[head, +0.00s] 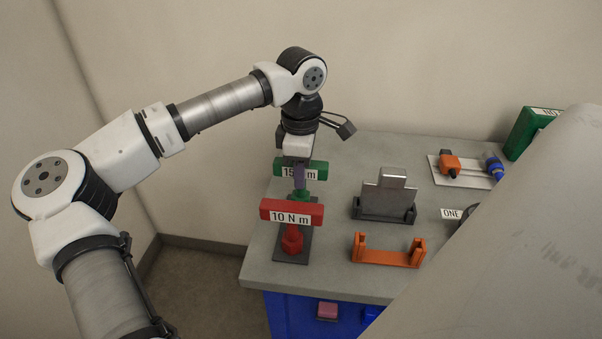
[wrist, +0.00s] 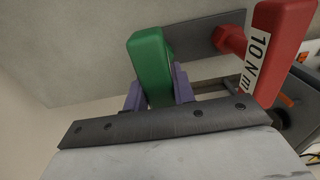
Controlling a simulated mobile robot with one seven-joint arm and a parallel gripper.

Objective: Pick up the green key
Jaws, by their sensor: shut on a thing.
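The green key (head: 320,168) has a bar handle with a white label reading "15 N m", partly covered by my gripper. It stands behind the red key (head: 291,212) on a dark base plate (head: 293,258). My gripper (head: 299,176) reaches down from above, and its purple fingers are shut on the green handle. In the wrist view the green key (wrist: 151,62) sits between the two fingers of my gripper (wrist: 158,88). The key's lower end is mostly hidden, so I cannot tell whether it still touches the plate.
The red key, labelled "10 N m", stands close in front. To the right are a metal plate in a dark holder (head: 385,213) and an orange cradle (head: 388,256). An orange clamp (head: 449,162) and a green box (head: 528,131) are farther right. Grey worktop (head: 343,160) is bare behind the holder.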

